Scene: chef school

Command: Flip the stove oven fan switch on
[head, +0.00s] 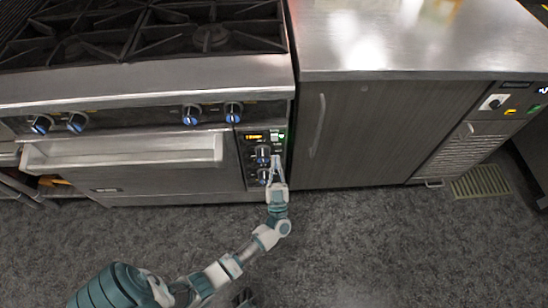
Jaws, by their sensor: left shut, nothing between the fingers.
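The stove (150,85) stands at the left with black burner grates on top and blue-marked knobs along its front. Its oven control panel (252,145) sits right of the oven door, with an orange display, a green light and dark knobs. The fan switch is too small to tell apart on this panel. My left gripper (276,160) is shut and empty, with its fingertips at the right part of the panel, beside the knobs. I cannot tell whether it touches the panel. My right gripper is not in view.
The oven door handle (125,155) sticks out left of the panel. A steel-topped cabinet (380,130) stands right of the stove, with a control panel (500,103) at its far right. A floor grate (480,182) lies below it. The grey floor (400,250) in front is clear.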

